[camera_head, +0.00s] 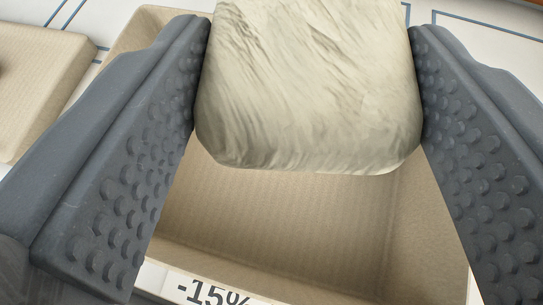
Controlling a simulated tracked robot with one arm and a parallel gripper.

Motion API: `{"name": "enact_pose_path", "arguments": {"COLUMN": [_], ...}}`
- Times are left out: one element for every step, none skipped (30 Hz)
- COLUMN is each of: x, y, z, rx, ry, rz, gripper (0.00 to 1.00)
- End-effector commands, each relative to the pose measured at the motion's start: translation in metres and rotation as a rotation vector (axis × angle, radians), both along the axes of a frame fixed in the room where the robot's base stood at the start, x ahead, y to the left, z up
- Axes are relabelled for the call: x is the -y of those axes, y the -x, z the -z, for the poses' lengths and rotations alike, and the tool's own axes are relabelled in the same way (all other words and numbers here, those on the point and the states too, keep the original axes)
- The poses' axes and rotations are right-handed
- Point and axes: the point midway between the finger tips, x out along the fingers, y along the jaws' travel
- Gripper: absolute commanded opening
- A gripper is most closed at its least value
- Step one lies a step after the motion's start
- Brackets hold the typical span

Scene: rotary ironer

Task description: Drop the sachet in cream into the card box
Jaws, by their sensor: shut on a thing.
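The cream sachet (310,85) is a pale, wrinkled, soft-looking packet at the top middle of the head camera view. My gripper (311,85) is shut on it, with one dark studded finger against each side. The card box (290,215) is tan, open-topped, and shows behind and below the sachet in the picture. The sachet and fingers overlap the box's opening in this view. The visible part of the box's inside is bare. The sachet hides the box's far middle, and the fingers hide much of its sides.
A label reading "-15%" (210,291) shows at the box's near edge. Another tan box or tray (45,75) stands at the left. The white surface (480,40) with blue lines shows at the top right.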

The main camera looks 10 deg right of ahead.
Motion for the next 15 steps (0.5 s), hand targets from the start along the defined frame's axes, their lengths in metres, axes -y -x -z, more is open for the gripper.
{"name": "enact_pose_path", "arguments": {"x": [0.001, 0.001, 0.001, 0.001, 0.001, 0.001, 0.001, 0.001, 0.001, 0.001, 0.001, 0.001, 0.001, 0.001, 0.001], "y": [0.0, 0.0, 0.0, 0.0, 0.0, 0.0, 0.0, 0.0, 0.0, 0.0, 0.0, 0.0, 0.0, 0.0, 0.0], "z": [0.009, 0.012, 0.016, 0.02, 0.023, 0.027, 0.03, 0.033, 0.036, 0.039, 0.04, 0.042, 0.044, 0.044, 0.045], "rx": [0.0, 0.0, 0.0, 0.0, 0.0, 0.0, 0.0, 0.0, 0.0, 0.0, 0.0, 0.001, 0.0, 0.0, 0.0], "ry": [0.0, 0.0, 0.0, 0.0, 0.0, 0.0, 0.0, 0.0, 0.0, 0.0, -0.001, 0.0, -0.001, -0.001, -0.001], "rz": [0.001, 0.001, 0.001, 0.001, 0.001, 0.001, 0.001, 0.001, 0.001, 0.001, 0.001, 0.001, 0.001, 0.001, 0.001], "gripper": [0.3, 0.3, 0.3, 0.3, 0.3, 0.3, 0.3, 0.3, 0.3, 0.3, 0.3, 0.3, 0.3, 0.3, 0.3]}}
